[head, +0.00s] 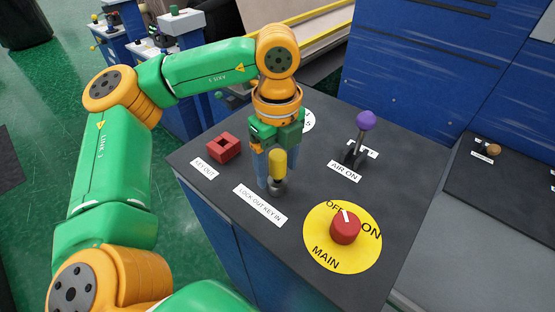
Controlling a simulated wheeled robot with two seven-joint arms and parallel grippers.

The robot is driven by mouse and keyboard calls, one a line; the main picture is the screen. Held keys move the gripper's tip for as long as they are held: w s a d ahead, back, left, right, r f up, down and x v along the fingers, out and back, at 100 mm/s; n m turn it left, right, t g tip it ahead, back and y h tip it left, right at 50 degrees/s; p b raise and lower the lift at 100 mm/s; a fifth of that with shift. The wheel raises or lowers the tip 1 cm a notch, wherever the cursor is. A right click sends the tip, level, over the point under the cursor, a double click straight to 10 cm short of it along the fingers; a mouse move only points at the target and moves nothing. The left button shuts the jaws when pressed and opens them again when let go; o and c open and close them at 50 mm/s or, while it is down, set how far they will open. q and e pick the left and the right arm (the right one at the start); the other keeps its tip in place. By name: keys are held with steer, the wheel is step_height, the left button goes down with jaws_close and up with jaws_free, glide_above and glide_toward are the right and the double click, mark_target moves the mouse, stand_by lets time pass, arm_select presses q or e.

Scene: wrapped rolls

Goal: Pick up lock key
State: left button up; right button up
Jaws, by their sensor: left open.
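The lock key has a yellow handle (277,163) on a round grey base. It stands upright on the dark console top, just behind the "LOCK OUT KEY IN" label (261,205). My left gripper (275,177) points down over the key with its fingers open. One bluish finger is left of the handle; the other is partly hidden behind it. I cannot tell whether either finger touches the handle. A red square block with a hole (224,148) sits to the left, by the "KEY OUT" label (205,168). My right gripper is out of view.
A red main knob (345,227) on a yellow disc (322,255) is to the right front. A purple-topped lever (365,121) stands behind it, by the "AIR ON" label (345,171). A blue cabinet (420,60) rises behind. Clear console top lies between these controls.

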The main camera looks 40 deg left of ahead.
arm_select(q)
steer(key=shift+s+d, duration=0.1)
steer(key=shift+d, duration=0.05)
steer(key=c, duration=1)
jaws_close()
steer(key=shift+r, duration=0.1)
